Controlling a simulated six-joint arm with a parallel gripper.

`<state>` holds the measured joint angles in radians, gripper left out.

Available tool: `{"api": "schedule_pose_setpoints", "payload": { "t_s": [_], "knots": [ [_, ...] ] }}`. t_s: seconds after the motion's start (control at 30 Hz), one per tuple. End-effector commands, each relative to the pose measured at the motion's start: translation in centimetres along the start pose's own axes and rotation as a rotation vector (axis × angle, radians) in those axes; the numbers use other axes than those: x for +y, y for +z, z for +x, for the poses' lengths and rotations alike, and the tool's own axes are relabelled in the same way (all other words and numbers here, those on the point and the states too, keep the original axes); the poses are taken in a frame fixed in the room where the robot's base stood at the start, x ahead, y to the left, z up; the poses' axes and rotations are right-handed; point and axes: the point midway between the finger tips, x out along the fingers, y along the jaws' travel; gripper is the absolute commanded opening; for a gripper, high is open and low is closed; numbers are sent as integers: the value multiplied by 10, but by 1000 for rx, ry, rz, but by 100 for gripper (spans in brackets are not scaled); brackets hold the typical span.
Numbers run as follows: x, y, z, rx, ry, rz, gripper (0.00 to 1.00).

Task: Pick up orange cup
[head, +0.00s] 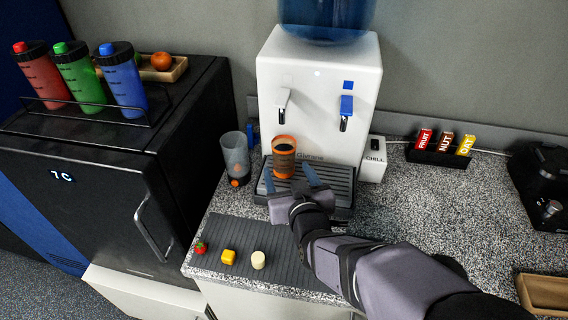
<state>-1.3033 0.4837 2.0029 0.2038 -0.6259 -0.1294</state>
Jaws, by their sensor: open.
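One finger shows on each side of the cup's lower part. I cannot tell whether they touch it.
A grey tumbler (235,155) stands close to the left of the cup. A strawberry (201,247), a yellow cube (228,257) and a pale cylinder (258,260) lie on the dark mat (292,268) in front. A snack bar rack (438,155) is at right.

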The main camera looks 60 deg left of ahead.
Motion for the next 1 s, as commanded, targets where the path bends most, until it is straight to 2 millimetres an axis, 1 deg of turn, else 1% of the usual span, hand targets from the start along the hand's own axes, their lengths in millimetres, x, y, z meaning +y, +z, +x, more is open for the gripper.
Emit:
{"api": "schedule_pose_setpoints", "payload": {
  "t_s": [0.13, 0.33, 0.57, 0.67, 1.0],
  "knots": [
    [0, -1, 5, -2, 0, 0, 64],
    [1, -1, 18, -3, 1, 0, 64],
    [1, 0, 22, -3, 1, 0, 64],
    [2, -1, 27, -3, 1, 0, 64],
    [4, 0, 61, -3, 2, 0, 64]
  ]
}}
